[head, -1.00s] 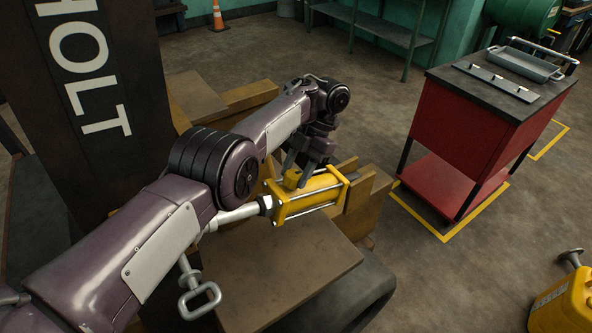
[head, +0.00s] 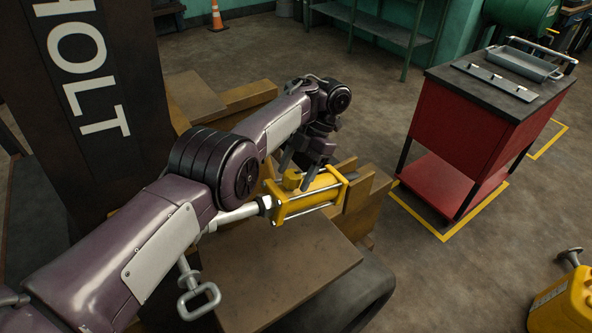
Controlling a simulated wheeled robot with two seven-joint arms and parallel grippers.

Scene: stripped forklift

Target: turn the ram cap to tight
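The yellow ram (head: 312,199) lies across the brown forklift frame, with a pale rod coming out of its left end. The ram cap (head: 292,179) is a short yellow knob on top of the ram, near its left end. My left gripper (head: 297,176) points down at the cap from above and behind. Its two dark fingers stand apart with a visible gap, one behind the cap and one to its right. I cannot tell whether either finger touches the cap. My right gripper is not in view.
A red tool cart (head: 468,140) with a grey tray (head: 525,65) on top stands at the right. A yellow jerrycan (head: 566,303) is at the lower right. A grey handle (head: 199,300) sticks up below my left arm. The floor between ram and cart is clear.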

